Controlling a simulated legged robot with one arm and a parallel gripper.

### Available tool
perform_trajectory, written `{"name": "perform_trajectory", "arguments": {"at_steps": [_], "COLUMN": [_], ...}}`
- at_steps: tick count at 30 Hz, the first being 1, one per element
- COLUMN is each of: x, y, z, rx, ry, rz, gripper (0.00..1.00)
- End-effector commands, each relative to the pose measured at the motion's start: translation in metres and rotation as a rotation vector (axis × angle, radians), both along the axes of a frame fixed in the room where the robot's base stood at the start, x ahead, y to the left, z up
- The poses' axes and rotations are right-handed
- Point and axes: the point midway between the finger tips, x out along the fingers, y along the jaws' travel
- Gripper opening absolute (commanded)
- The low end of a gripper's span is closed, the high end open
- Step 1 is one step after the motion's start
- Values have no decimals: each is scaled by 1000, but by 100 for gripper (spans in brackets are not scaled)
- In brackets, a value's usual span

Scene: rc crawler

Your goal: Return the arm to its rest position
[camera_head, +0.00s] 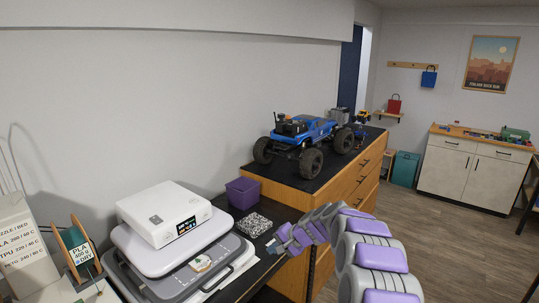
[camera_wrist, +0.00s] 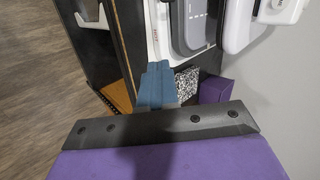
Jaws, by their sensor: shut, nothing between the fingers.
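My arm, with purple and grey segments, rises from the bottom right of the head view and bends over to the left. My gripper (camera_head: 274,247) is at its end, over the edge of the dark bench near the speckled block. In the wrist view its blue-grey fingers (camera_wrist: 158,70) are together with nothing between them. The speckled block (camera_head: 254,224) lies on the bench just left of the gripper and also shows in the wrist view (camera_wrist: 187,84). I cannot tell the exact gap between them.
A purple bin (camera_head: 243,192), a white box (camera_head: 164,212) on a grey case, and a spool (camera_head: 77,245) stand left. A blue RC truck (camera_head: 304,137) sits on the wooden cabinet (camera_head: 330,187) behind the arm. Open floor (camera_head: 440,235) lies right.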

Motion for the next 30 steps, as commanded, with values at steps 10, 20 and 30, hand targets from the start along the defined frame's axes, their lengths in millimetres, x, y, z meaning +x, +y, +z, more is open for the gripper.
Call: {"name": "perform_trajectory", "arguments": {"at_steps": [10,20,30], "x": [-117,-243,-374], "y": [9,-7,-46], "z": [56,79,83], "rx": [-122,-273,-453], "ry": [49,114,194], "rz": [196,357,478], "gripper": [0,0,0]}}
